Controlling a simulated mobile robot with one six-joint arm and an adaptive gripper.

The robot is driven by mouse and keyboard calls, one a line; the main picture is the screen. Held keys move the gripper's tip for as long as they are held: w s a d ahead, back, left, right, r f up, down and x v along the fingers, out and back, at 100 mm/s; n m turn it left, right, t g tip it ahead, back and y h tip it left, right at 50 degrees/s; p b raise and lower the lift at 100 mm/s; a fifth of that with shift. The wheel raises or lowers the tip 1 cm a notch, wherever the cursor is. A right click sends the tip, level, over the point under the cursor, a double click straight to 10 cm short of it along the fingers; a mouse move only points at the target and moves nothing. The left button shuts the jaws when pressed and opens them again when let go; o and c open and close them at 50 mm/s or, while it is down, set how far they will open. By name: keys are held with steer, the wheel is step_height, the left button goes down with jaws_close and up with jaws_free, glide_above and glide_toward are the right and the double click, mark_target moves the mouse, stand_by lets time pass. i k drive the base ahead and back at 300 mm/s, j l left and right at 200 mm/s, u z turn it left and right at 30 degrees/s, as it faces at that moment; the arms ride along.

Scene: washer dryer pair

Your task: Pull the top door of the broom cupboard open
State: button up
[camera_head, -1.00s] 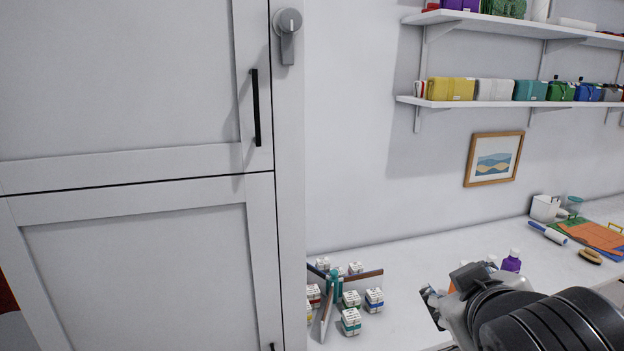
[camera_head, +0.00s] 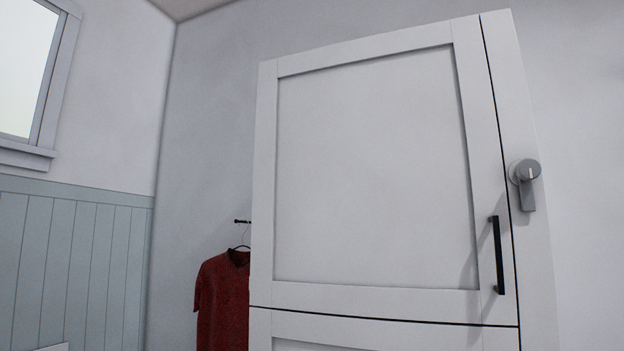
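The broom cupboard's top door (camera_head: 375,165) is a white framed panel on the tall white cupboard, and it looks shut. Its black vertical bar handle (camera_head: 498,255) sits low on the door's right edge. A grey round knob with a lever (camera_head: 525,184) is on the cupboard's side strip, right of the door, with its lever pointing down. The top edge of the bottom door (camera_head: 390,336) shows below a dark gap. My gripper is outside the view now.
A red shirt (camera_head: 222,300) hangs from a black wall hook (camera_head: 243,221) left of the cupboard. A window (camera_head: 28,75) and pale blue panelling (camera_head: 80,265) are further left. The space in front of the door looks clear.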

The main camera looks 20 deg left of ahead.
mark_target(380, 187)
steer(key=u, duration=0.7)
